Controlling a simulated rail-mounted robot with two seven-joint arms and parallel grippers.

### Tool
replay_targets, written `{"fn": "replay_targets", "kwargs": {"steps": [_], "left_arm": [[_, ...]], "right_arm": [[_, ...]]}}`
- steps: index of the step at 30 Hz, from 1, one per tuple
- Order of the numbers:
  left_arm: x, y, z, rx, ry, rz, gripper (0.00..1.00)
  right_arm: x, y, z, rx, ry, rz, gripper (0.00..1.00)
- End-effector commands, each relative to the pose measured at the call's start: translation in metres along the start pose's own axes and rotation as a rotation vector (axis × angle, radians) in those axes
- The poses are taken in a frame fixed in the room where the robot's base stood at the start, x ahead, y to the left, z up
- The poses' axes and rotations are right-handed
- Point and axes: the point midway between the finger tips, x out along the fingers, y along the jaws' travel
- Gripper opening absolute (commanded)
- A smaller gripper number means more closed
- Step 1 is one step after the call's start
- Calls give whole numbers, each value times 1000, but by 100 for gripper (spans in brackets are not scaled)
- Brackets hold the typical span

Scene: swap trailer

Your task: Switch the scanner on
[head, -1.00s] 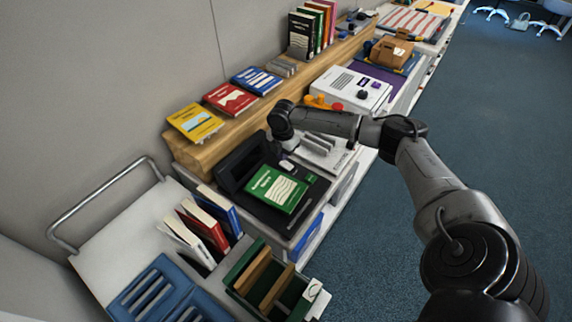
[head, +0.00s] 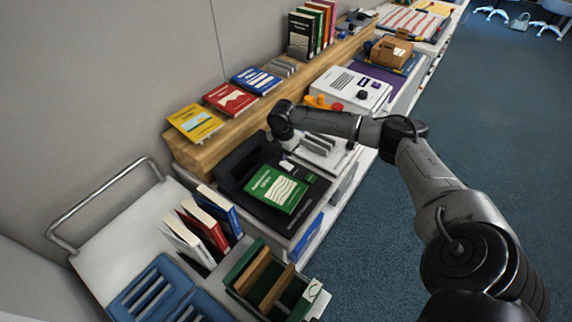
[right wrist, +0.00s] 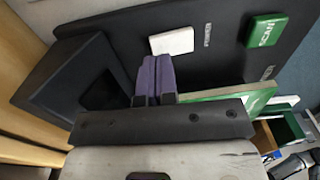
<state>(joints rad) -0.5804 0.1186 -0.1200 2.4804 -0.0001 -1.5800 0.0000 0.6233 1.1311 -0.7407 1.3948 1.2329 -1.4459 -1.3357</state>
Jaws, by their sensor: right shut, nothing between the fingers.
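The scanner (head: 232,172) is a black flat unit with a raised hood at its left back. In the right wrist view its panel (right wrist: 120,32) carries a white switch (right wrist: 172,41) marked POWER and a green button (right wrist: 265,31) marked SCAN. A green book (head: 275,189) lies on the scanner bed. My right gripper (right wrist: 156,72) is shut and empty, its purple fingertips close beside the white switch. I cannot tell whether they touch it. In the head view the right hand hangs over the scanner's back part. My left gripper is not in view.
A wooden shelf (head: 187,152) with yellow, red and blue books runs behind the scanner. A cart (head: 120,235) with upright books and blue trays stands in front. A white device (head: 350,88) with a dark knob is further back.

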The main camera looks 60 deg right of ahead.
Motion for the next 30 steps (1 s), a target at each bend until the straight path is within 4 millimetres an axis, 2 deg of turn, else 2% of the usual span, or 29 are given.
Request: {"fn": "replay_targets", "kwargs": {"steps": [30], "left_arm": [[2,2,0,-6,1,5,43]], "right_arm": [[5,0,0,0,0,0,0]]}}
